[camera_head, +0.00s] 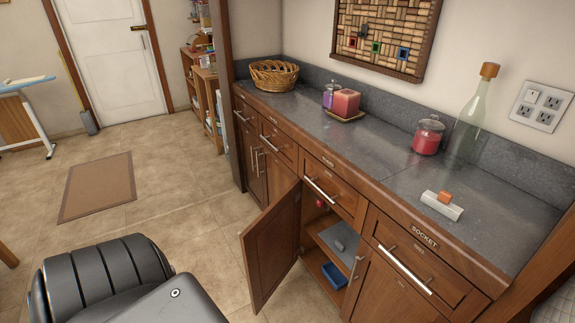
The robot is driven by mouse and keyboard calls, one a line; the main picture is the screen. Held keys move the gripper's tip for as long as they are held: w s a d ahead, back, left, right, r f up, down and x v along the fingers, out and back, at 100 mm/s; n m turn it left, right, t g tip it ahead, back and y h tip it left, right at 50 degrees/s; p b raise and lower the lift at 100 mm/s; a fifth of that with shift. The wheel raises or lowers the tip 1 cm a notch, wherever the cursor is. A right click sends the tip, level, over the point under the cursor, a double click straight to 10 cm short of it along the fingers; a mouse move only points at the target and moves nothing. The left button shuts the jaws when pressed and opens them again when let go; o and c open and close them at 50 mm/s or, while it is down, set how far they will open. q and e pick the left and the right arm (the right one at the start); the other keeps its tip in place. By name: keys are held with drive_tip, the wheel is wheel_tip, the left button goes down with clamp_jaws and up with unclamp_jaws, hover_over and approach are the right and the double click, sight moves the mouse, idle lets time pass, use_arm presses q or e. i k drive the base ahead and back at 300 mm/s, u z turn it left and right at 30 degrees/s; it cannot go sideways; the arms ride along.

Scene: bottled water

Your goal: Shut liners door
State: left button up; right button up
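A brown wooden cabinet door (271,244) stands wide open in the head view, swung out from the lower cabinet under the counter. Its cabinet interior (323,243) shows shelves with a grey item (339,245) and a blue bin (335,275). No label reading "liners" can be made out on it. The door to its right (385,290) and the doors farther left (262,174) look shut. A dark, ribbed part of my own body fills the bottom left, left of the open door and apart from it in the picture. Neither gripper shows.
The grey counter (385,160) holds a basket (274,75), candles (345,103), a red jar (428,136), a green bottle (470,122) and a small white-and-orange item (442,205). The drawers look shut. Tiled floor (190,190) left of the door is clear, with a brown mat (97,187).

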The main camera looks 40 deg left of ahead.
sight(268, 246)
drive_tip(key=z, duration=3)
drive_tip(key=k, duration=2.7)
drive_tip(key=u, duration=1.55)
drive_tip(key=k, duration=0.5)
drive_tip(key=z, duration=0.05)
